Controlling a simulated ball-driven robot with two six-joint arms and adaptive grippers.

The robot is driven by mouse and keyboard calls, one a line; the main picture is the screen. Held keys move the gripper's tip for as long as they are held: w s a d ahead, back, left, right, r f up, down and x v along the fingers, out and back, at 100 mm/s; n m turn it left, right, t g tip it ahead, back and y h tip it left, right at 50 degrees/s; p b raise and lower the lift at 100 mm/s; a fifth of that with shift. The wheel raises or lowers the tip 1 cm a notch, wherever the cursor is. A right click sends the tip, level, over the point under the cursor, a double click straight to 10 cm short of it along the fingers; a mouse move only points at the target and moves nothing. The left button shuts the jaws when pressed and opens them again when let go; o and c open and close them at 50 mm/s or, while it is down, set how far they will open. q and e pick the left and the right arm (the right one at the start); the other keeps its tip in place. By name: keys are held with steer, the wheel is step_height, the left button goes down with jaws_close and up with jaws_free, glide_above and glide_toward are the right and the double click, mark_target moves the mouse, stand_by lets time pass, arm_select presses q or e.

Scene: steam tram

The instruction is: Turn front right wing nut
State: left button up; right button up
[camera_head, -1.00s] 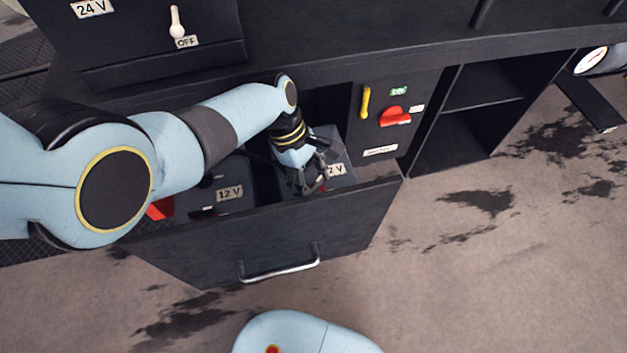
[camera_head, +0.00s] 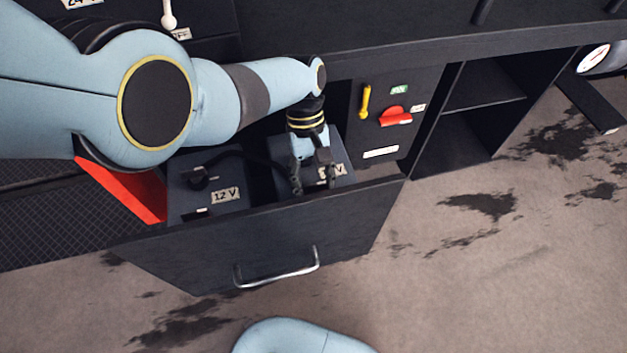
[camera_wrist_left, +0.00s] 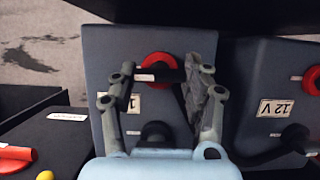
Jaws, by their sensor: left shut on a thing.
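The right 12 V battery (camera_head: 343,158) sits in the open drawer (camera_head: 210,248), partly hidden by my left gripper (camera_head: 314,189). In the left wrist view, its grey top (camera_wrist_left: 98,45) carries a red ring-shaped terminal (camera_wrist_left: 152,64) with a small dark and pale piece across it, seemingly the wing nut (camera_wrist_left: 158,76). My left gripper's fingers (camera_wrist_left: 160,75) stand on either side of that piece and are shut on it; the exact contact is hard to see. In the head view the nut is hidden by the fingers. My right gripper is not in view.
Another 12 V battery (camera_head: 232,178) with a black cable stands to the left in the drawer. The drawer front with its handle (camera_head: 277,274) rises close before the gripper. A panel with a yellow lever (camera_head: 364,101) and red knob (camera_head: 396,117) is at right.

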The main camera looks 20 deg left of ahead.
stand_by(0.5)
arm_select(q)
steer(key=o, duration=1.2)
steer(key=shift+c, duration=0.2)
steer(key=v, duration=1.2)
steer(key=shift+w+d, duration=0.1)
